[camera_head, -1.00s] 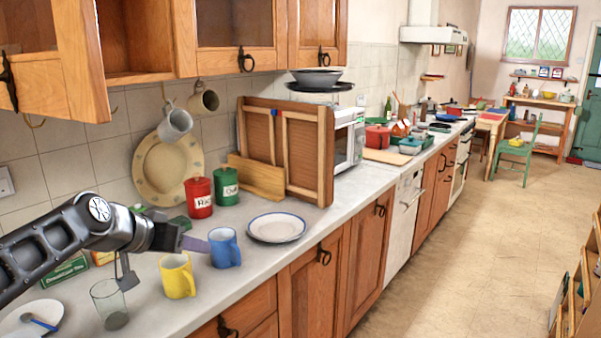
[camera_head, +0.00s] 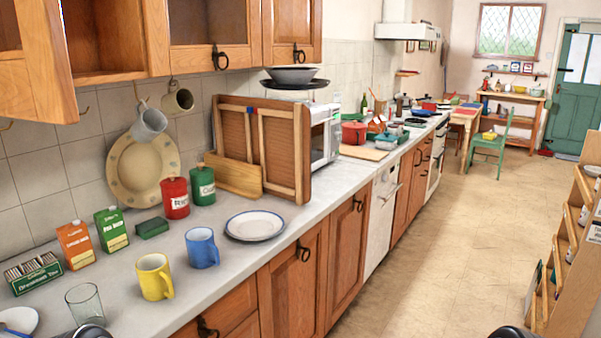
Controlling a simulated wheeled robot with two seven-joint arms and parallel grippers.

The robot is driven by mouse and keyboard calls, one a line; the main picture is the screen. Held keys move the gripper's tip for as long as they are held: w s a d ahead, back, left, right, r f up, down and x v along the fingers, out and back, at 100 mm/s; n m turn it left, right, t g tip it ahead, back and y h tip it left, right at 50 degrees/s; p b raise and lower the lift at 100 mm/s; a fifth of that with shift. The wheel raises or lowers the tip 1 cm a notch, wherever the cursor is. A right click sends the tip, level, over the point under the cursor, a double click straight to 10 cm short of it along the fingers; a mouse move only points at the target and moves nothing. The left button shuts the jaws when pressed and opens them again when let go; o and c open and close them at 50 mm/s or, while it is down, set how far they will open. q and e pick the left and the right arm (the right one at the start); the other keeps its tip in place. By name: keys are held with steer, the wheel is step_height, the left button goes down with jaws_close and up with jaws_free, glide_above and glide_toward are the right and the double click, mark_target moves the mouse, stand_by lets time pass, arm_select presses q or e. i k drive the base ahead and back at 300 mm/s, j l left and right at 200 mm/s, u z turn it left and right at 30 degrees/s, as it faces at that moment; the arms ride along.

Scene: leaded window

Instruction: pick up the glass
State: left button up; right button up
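The glass (camera_head: 86,304) is a clear, empty-looking tumbler standing upright on the worktop (camera_head: 225,290) at the lower left. It stands left of the yellow mug (camera_head: 154,277), with a gap between them. A dark rounded part of my own arm shows at the bottom edge just below the glass, close to it in the picture. Neither of my grippers is in view.
A blue mug (camera_head: 202,248) and a white plate (camera_head: 255,226) stand farther along the worktop. A tea box (camera_head: 35,273), an orange box (camera_head: 76,245) and a green box (camera_head: 111,230) stand behind the glass. Another plate (camera_head: 18,321) lies left of it.

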mark_target(88, 311)
steer(key=u, duration=1.8)
steer(key=k+l, duration=0.5)
steer(key=l, duration=0.2)
steer(key=u, duration=0.05)
